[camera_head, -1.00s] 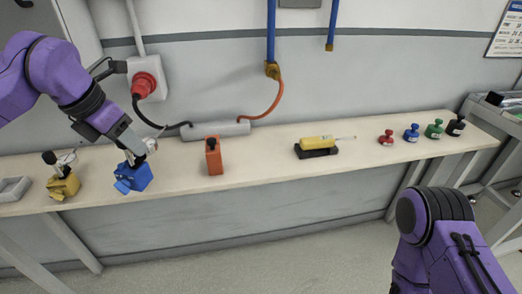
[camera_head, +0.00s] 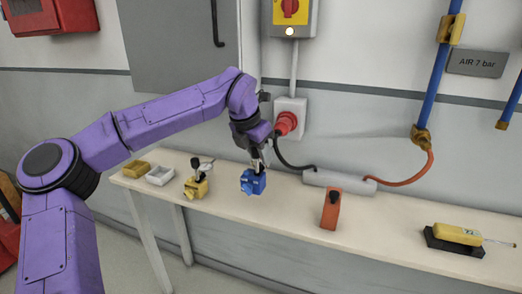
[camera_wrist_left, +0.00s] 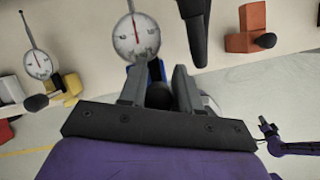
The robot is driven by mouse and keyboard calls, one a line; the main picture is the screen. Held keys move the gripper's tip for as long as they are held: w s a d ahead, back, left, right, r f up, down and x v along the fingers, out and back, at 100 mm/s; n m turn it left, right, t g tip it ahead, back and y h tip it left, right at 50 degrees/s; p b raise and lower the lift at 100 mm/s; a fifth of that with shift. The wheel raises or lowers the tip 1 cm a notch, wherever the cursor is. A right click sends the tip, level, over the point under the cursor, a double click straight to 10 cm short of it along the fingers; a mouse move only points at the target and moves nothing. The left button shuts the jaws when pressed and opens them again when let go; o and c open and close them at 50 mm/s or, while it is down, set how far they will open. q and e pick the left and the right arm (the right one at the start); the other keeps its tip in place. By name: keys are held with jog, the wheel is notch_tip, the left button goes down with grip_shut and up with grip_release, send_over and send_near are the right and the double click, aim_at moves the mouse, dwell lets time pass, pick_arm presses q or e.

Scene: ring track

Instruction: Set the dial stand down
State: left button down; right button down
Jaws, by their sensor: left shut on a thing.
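The blue dial stand (camera_head: 253,182) is at the bench top, between a yellow dial stand (camera_head: 196,187) and an orange block (camera_head: 330,209). My left gripper (camera_head: 258,165) comes down from above and is shut on the blue stand. In the left wrist view, the fingers (camera_wrist_left: 158,88) close on a dark part in front of the blue base (camera_wrist_left: 157,70). The stand's round white dial (camera_wrist_left: 136,37) shows just beyond them. I cannot tell whether its base touches the bench. My right gripper shows small in the left wrist view (camera_wrist_left: 265,126), its jaws unclear.
A yellow tool on a black rest (camera_head: 455,240) is at the right. A grey tube with cables (camera_head: 338,181) runs along the wall.

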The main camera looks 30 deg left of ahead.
pick_arm(q)
jog(key=w+f, duration=0.1)
jog(key=w+a+f, duration=0.1)
jog(key=f, duration=0.1)
jog(key=w+a+f, duration=0.1)
jog(key=shift+f, duration=0.2)
notch_tip(320, 180, down, 3)
jog(key=shift+w+f, duration=0.15)
jog(key=c, duration=0.8)
grip_release()
jog(key=shift+f, duration=0.1)
jog(key=v, duration=1.2)
jog(key=shift+p, duration=0.35)
